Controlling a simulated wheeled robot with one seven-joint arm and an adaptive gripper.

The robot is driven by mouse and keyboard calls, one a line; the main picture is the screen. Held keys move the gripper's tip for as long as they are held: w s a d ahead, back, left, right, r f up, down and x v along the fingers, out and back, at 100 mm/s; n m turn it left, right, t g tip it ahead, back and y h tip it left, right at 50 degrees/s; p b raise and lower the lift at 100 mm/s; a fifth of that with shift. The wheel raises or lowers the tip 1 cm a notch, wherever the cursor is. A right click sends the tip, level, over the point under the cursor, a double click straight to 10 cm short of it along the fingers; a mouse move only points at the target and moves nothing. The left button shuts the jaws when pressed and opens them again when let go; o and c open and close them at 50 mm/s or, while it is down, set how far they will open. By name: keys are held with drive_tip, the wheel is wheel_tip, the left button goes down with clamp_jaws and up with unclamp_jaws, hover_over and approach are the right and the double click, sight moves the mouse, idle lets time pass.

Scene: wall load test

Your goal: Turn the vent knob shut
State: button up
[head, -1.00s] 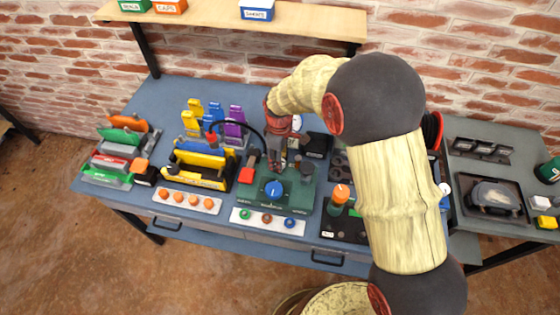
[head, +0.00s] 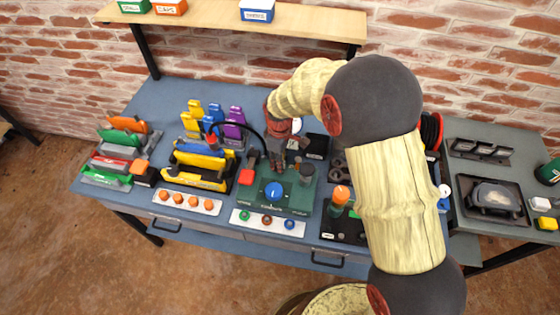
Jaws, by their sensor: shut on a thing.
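A green unit (head: 252,199) stands at the front middle of the bench, with a large blue knob (head: 274,190) on its front part and small labels beside it. My gripper (head: 281,168) points down over the rear part of this unit, just behind the blue knob. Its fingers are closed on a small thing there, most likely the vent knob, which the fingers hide. I cannot read how far it is turned.
A black hose arches behind on the left. A white button strip (head: 252,221) lies in front. An orange-topped post (head: 341,195) stands to the right.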

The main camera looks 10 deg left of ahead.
drive_tip(key=shift+c, duration=1.1)
drive_tip(key=shift+m, duration=0.3)
drive_tip(key=shift+r+m+p, duration=0.1)
drive_tip(key=shift+m+p, duration=0.65)
drive_tip(key=shift+m, duration=0.25)
drive_tip(key=m+p, duration=0.2)
drive_tip(key=m, duration=0.4)
drive_tip(key=m+p, duration=0.1)
drive_tip(key=m, duration=0.3)
drive_tip(key=shift+w+m, duration=0.1)
drive_tip(key=shift+m, duration=0.3)
drive_tip(key=shift+m+p, duration=0.45)
drive_tip(key=shift+m, duration=1.55)
drive_tip(key=o, duration=1.2)
drive_tip(key=shift+c, duration=0.2)
